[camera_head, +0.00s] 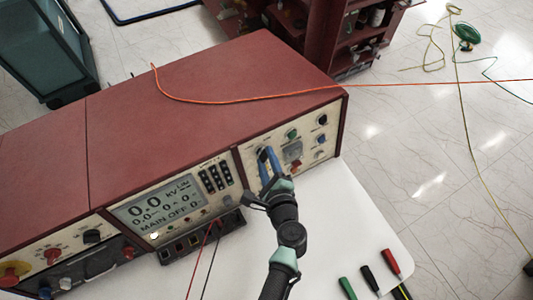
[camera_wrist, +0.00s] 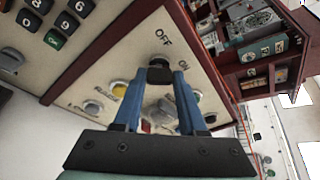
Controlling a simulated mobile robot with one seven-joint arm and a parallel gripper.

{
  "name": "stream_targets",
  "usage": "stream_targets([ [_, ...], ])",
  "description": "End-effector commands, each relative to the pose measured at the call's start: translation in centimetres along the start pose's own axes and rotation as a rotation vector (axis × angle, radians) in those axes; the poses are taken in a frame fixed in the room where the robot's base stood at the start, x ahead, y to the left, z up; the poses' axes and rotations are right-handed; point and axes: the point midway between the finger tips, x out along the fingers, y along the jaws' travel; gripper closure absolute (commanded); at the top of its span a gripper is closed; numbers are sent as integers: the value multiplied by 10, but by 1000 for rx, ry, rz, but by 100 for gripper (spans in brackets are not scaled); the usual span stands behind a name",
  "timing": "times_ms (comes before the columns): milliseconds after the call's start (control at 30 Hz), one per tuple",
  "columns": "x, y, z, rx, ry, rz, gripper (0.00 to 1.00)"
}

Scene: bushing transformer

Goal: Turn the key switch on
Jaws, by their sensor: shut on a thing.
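The key switch (camera_wrist: 159,70) is a small black knob on the cream front panel, with the printed words OFF above it and ON to its right. My gripper (camera_wrist: 159,78) has its two blue fingers on either side of the knob, shut on it. In the head view my gripper (camera_head: 266,155) reaches the right-hand panel of the red console (camera_head: 230,75) from the front, and its fingers mostly hide the key switch there. Which way the key points cannot be told.
Beside the switch are a yellow button (camera_wrist: 118,88) and a grey knob (camera_wrist: 92,108). A display (camera_head: 160,203) reads 0.0 kV and MAIN OFF. An orange cable (camera_head: 250,100) lies across the console top. Several screwdriver-like handles (camera_head: 370,278) lie on the white table (camera_head: 345,215).

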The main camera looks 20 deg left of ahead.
Motion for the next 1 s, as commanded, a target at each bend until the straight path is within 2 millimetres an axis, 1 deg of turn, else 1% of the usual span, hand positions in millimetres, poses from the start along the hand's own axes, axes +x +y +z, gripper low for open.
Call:
stream_targets([
  [300,0,0,-1,75,8,20,100],
  [733,0,1,-1,82,8,22,100],
  [767,0,1,-1,82,8,22,54],
  [800,0,1,-1,82,8,22,47],
  [900,0,1,-1,81,7,21,30],
  [1000,0,0,0,80,7,21,30],
])
